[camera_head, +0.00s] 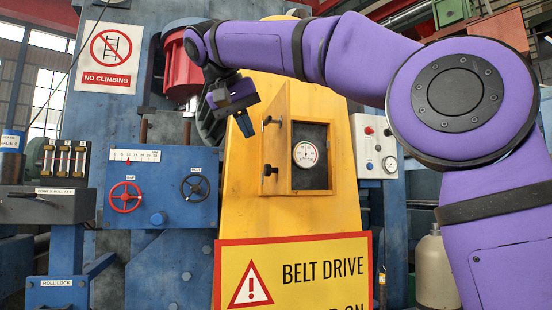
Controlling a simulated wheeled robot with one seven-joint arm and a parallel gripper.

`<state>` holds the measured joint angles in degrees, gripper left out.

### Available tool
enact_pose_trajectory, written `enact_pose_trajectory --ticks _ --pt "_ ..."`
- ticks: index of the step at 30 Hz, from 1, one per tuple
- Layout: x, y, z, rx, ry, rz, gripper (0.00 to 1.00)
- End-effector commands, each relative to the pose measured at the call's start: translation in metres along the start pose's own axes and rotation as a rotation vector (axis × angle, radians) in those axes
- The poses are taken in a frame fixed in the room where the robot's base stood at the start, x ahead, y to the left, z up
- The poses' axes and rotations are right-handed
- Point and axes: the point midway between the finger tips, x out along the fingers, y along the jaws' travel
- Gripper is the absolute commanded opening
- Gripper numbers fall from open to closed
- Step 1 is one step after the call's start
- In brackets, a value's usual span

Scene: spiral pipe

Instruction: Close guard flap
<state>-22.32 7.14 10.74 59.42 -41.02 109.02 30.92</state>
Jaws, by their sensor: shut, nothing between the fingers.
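The guard flap (275,145) is a yellow panel on the tall yellow guard (347,205). It stands open, swung out at the left side of a rectangular opening. Two dark fittings show on it, one high and one low. A round white gauge (305,154) shows inside the opening. My gripper (245,125) is shut and empty, pointing down just left of the flap's upper part. A small gap shows between them in the picture; depth is hard to tell.
A yellow and red belt drive sign (330,255) stands low in front of the guard. A blue panel with a red handwheel (125,197) and a black handwheel (195,188) is at left. A grey control box (374,146) is at right. My purple arm spans the upper right.

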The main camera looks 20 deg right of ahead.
Motion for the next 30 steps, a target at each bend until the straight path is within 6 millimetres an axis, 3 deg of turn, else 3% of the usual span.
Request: enact_pose_trajectory --ticks 12,21,30 --pt "0.077 0.001 0.001 0.000 -0.003 0.002 0.00" --pt "0.091 0.032 0.000 0.001 -0.001 0.000 0.00" --pt "0.092 0.036 0.000 -0.001 0.000 -0.001 0.00"
